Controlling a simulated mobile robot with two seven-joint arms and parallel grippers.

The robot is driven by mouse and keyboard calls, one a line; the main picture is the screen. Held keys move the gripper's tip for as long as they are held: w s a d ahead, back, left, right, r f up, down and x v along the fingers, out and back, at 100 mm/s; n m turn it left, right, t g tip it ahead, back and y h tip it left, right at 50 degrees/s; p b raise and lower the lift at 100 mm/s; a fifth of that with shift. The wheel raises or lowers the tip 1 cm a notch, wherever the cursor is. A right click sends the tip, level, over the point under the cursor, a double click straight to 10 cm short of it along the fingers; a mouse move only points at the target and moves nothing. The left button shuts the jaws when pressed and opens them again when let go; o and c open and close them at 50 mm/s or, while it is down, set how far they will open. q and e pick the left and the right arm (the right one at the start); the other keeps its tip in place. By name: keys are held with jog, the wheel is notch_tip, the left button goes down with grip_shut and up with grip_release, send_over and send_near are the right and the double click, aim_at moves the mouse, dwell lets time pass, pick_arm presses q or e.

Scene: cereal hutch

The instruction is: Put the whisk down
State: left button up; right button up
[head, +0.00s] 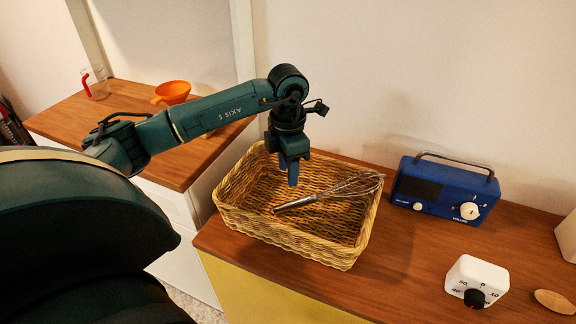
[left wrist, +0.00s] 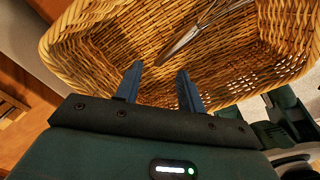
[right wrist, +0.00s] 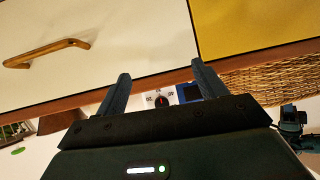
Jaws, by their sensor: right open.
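The metal whisk (head: 330,193) lies in the wicker basket (head: 300,247) on the wooden counter. Its handle points left and its wire head leans toward the basket's right rim. In the left wrist view the whisk (left wrist: 186,41) shows at the top, beyond the fingertips. My left gripper (head: 291,180) hangs over the basket, left of the whisk and apart from it. Its fingers (left wrist: 157,80) are spread with nothing between them. My right gripper (right wrist: 160,85) is open and empty, facing white and yellow cabinet fronts.
A blue radio (head: 445,188) stands right of the basket. A white timer with a black knob (head: 477,280) and a wooden spoon (head: 553,301) sit farther right. An orange funnel (head: 172,92) and a clear cup (head: 97,84) stand on the left counter. Bare counter lies in front of the radio.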

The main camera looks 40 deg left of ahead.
pick_arm(q)
notch_tip(320, 180, up, 13)
dwell(0.4)
dwell(0.4)
